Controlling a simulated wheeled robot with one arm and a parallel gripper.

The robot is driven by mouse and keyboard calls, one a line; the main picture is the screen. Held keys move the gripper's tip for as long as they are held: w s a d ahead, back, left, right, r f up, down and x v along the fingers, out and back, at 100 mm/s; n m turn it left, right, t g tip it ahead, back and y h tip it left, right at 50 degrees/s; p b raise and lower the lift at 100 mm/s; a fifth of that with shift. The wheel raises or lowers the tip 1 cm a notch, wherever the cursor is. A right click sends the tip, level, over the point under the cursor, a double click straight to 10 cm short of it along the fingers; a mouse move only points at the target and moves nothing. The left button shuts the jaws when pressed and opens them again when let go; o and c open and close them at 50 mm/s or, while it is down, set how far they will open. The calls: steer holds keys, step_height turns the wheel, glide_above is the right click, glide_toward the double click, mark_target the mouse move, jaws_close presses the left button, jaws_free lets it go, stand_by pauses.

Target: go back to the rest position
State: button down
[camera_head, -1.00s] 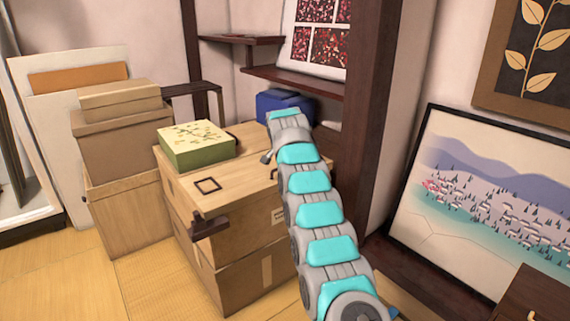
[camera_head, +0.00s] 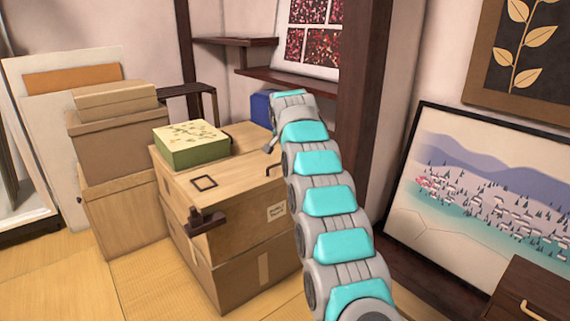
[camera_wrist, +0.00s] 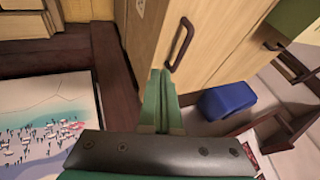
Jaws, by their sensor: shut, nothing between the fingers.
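My gripper shows in the wrist view (camera_wrist: 160,98), its two green fingers together and nothing between them. It points along the side of the wooden box, below a dark handle (camera_wrist: 179,45) on that box in the picture. In the head view my teal and grey arm reaches up beside the stacked wooden boxes (camera_head: 240,185). The fingertips there are mostly hidden behind the arm.
A green patterned box (camera_head: 192,145) sits on the wooden stack. A blue box (camera_wrist: 226,102) lies beyond it, partly hidden by my arm in the head view. A framed picture (camera_head: 480,195) leans at the right, and a dark post (camera_head: 362,110) stands near my arm. Tatami is bare at front left.

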steer(key=s+d+r+n+g, duration=0.1)
steer(key=s+d+n, duration=0.1)
steer(key=s, duration=0.8)
steer(key=s+d+r+n+g, duration=0.1)
steer(key=s+d+g, duration=0.15)
steer(key=s, duration=0.85)
steer(key=s+d+r+n+g, duration=0.1)
steer(key=s+d+n, duration=0.15)
steer(key=s, duration=0.75)
steer(key=s+d+f+n+g, duration=0.1)
steer(key=s+f, duration=0.2)
steer(key=s, duration=0.9)
steer(key=s+d+f+n+g, duration=0.1)
steer(key=s+f, duration=0.3)
steer(key=s, duration=0.8)
steer(key=s+d+f+n+g, duration=0.1)
steer(key=s+f, duration=0.3)
steer(key=s, duration=0.8)
steer(key=shift+s+n+g+p, duration=0.3)
steer(key=shift+n+g, duration=0.25)
steer(key=shift+n, duration=0.1)
steer(key=shift+d, duration=0.1)
